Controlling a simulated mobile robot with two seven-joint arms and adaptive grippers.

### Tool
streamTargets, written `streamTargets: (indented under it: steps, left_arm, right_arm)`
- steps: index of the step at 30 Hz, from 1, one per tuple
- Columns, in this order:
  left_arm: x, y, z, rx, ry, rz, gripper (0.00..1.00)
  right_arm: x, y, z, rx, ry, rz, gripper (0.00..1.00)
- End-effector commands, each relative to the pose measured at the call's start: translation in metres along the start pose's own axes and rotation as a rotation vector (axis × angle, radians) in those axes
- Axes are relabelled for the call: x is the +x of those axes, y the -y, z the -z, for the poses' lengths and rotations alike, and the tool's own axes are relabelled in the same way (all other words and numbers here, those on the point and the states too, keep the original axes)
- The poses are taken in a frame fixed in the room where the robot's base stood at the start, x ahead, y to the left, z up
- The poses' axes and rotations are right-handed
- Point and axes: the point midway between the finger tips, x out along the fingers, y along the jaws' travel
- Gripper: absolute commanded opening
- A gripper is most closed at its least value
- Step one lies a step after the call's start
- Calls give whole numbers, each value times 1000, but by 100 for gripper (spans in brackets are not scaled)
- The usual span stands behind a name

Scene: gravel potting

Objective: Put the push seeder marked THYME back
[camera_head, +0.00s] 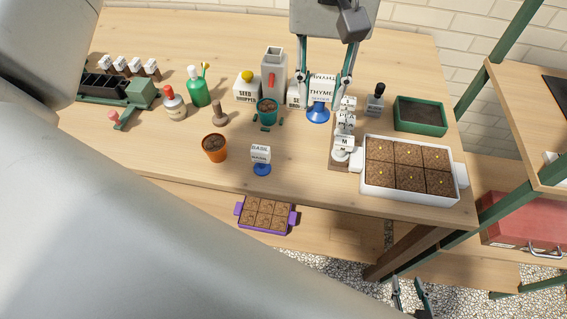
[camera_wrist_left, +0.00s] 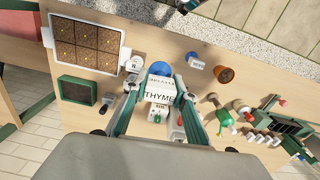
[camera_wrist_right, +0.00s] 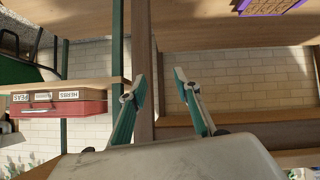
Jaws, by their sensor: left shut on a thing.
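The push seeder marked THYME (camera_head: 320,91) has a white labelled body and a blue foot, and is at the back middle of the table in the head view. My left gripper (camera_head: 323,82) comes down from above and is shut on it, one finger on each side. In the left wrist view the THYME label (camera_wrist_left: 159,95) shows between the fingers, with the blue foot beyond. I cannot tell whether the foot touches the table. My right gripper (camera_wrist_right: 160,88) is open and empty, below the table's right front; its fingertips show in the head view (camera_head: 410,288).
A BASIL seeder (camera_head: 261,155) stands near the front edge. White pieces marked M (camera_head: 344,142) and a white soil tray (camera_head: 410,198) are to the right. Bare wood lies in front.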

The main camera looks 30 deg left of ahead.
Motion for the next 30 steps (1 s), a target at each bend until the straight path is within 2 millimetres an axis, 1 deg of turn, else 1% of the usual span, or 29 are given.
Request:
streamTargets:
  steps: [5,8,11,21,24,27,30]
  left_arm:
    - [-2,-3,-3,56,-1,4,11]
    - [6,-3,-4,66,2,6,11]
    - [27,-3,-5,69,5,8,11]
    - [110,-2,-5,65,7,7,11]
    - [131,-2,-4,65,5,7,11]
    - [145,-2,-4,64,3,5,11]
    - [152,-2,-4,64,1,5,11]
  right_arm:
    - [0,0,-1,0,1,1,32]
    - [1,1,-2,0,2,1,32]
    - [2,1,-4,-1,3,0,32]
    - [4,-4,-6,-9,1,-8,32]
    - [5,-4,-7,-11,2,-8,32]
    - [6,-4,-7,-12,1,-9,32]
    - [7,-5,-6,-14,-1,-10,32]
